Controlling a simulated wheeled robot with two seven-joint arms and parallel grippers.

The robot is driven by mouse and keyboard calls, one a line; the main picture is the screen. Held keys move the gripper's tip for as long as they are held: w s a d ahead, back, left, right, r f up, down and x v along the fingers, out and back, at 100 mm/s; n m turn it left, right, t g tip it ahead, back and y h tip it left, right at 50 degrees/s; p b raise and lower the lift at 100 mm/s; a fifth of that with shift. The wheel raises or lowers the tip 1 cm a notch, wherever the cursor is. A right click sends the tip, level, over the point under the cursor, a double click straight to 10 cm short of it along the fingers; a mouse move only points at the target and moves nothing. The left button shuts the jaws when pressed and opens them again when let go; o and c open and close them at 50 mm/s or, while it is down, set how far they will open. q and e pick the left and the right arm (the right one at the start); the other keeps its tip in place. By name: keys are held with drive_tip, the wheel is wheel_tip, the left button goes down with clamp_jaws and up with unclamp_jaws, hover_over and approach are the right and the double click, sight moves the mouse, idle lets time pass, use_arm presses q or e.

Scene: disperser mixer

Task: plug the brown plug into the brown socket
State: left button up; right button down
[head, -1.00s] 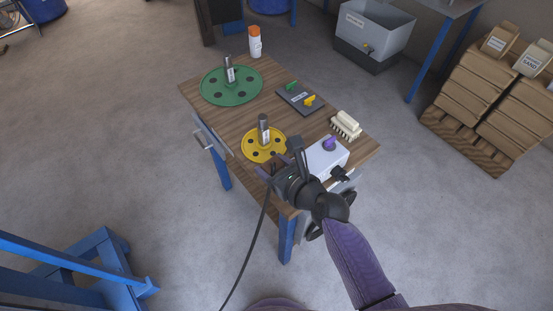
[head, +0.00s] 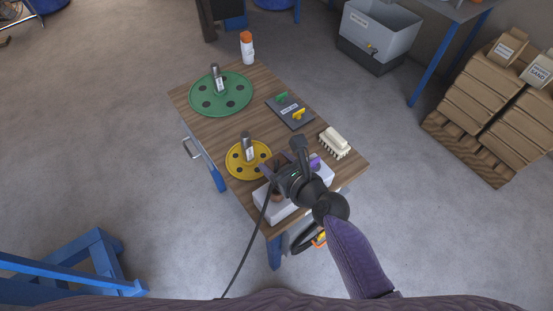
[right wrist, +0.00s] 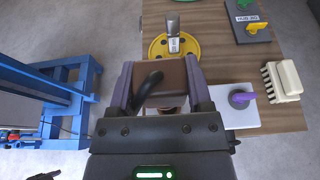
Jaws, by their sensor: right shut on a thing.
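The brown plug (right wrist: 158,80), with its black cable looping off it, is between the purple fingers of my right gripper (right wrist: 158,92) in the right wrist view. My right gripper (head: 276,176) is shut on it in the head view, above the white box (head: 270,208) at the table's near end. The box also shows in the right wrist view (right wrist: 236,119) and carries a purple plug or knob (right wrist: 243,97). A brown socket cannot be made out clearly; the plug and gripper cover part of the box top. I cannot tell if the plug touches the box. My left gripper is out of view.
On the wooden table (head: 205,128) stand a yellow disc (head: 240,168), a green disc (head: 205,103), a dark switch plate (head: 284,114), a brush (head: 335,142) and a white-orange bottle (head: 247,50). The black cable (head: 247,252) hangs past the table's left edge.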

drive_tip(key=shift+f+b, duration=1)
drive_tip(key=shift+f, duration=0.6)
drive_tip(key=shift+r+p, duration=0.1)
drive_tip(key=shift+p, duration=0.25)
drive_tip(key=shift+f+b, duration=1.9)
drive_tip(key=shift+f, duration=0.25)
unclamp_jaws()
